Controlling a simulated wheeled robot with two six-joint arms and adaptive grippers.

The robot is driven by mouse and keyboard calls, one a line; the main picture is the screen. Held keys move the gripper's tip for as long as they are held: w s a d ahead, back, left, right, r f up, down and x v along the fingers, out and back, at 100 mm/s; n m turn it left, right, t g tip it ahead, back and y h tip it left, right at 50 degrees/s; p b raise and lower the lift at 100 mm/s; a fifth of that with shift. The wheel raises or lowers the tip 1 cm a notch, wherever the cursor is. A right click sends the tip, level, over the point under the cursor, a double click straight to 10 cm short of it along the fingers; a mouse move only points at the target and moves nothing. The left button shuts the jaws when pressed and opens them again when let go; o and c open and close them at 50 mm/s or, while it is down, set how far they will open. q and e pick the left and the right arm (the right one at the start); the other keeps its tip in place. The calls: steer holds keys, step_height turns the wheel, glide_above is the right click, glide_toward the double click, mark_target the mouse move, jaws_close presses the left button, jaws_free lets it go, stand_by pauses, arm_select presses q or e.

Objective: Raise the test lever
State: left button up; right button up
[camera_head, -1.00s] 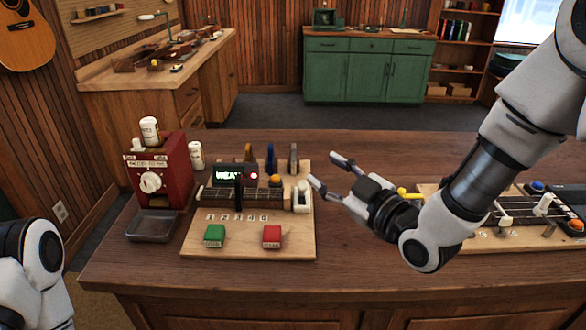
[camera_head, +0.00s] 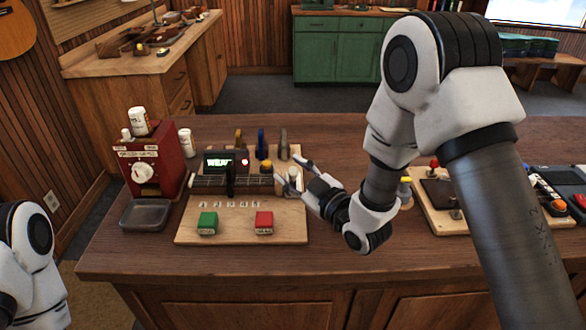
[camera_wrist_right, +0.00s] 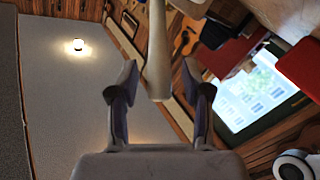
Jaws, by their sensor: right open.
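The test lever (camera_head: 294,177) is a white, thick handle at the right side of a light wooden test board (camera_head: 240,233) on the bench. In the right wrist view the white lever shaft (camera_wrist_right: 158,60) stands between my two fingers, with its end near the palm. My right gripper (camera_head: 290,171) is open, with its fingers around the lever; it also shows in the right wrist view (camera_wrist_right: 158,85). I cannot tell whether either finger touches it. Part of the lever is hidden by a finger in the head view. My left gripper is out of view.
A red dispenser (camera_head: 150,165) with a grey tray (camera_head: 146,214) stands left. Another board (camera_head: 455,221) lies right, partly behind my right arm.

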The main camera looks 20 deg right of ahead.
steer(key=shift+s, duration=0.15)
jaws_close()
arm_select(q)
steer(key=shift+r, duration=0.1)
arm_select(e)
steer(key=shift+r, duration=0.1)
